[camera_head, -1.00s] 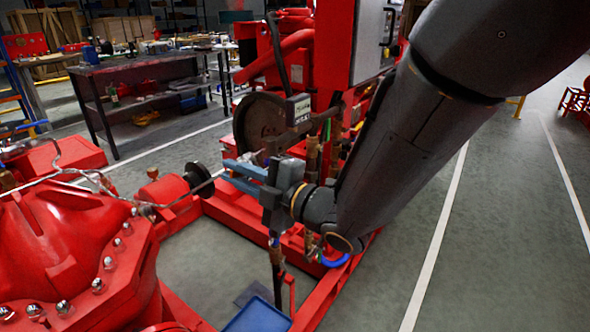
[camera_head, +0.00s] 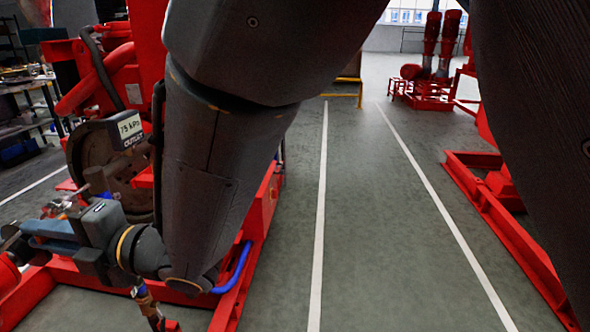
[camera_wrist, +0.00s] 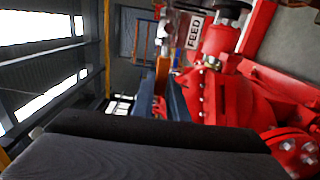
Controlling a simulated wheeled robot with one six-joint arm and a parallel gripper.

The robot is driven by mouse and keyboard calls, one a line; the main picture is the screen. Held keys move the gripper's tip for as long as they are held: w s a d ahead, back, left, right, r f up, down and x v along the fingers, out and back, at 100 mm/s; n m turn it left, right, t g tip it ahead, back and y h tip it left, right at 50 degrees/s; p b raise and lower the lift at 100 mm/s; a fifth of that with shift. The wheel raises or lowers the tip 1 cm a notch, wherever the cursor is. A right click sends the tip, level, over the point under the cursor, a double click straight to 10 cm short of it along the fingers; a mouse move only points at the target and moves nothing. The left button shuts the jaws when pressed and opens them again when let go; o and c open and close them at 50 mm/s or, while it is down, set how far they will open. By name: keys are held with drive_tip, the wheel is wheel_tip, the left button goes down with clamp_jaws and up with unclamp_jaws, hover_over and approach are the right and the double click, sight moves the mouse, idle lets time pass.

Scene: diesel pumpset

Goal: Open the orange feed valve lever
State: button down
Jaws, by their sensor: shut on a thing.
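The orange feed valve lever (camera_wrist: 162,76) shows in the wrist view as a narrow orange bar just below and left of a white FEED label (camera_wrist: 194,30). My gripper (camera_head: 30,236) has blue-grey fingers pointing left at the lower left of the head view. The jaws are shut on the lever; the contact itself is mostly hidden. In the head view I cannot make out the lever.
The red pumpset frame (camera_head: 256,225) lies under and beside my arm. A blue hose loop (camera_head: 233,270) hangs by it. A sign box (camera_head: 125,130) stands above the gripper. Open floor (camera_head: 365,235) with white lines lies right, then another red frame (camera_head: 520,240).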

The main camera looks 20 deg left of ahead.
drive_tip(key=c, duration=1.7)
unclamp_jaws()
drive_tip(key=shift+s+f, duration=0.1)
drive_tip(key=shift+c, duration=0.2)
drive_tip(key=v, duration=0.7)
drive_tip(key=shift+w+d, duration=0.2)
drive_tip(key=shift+d, duration=0.1)
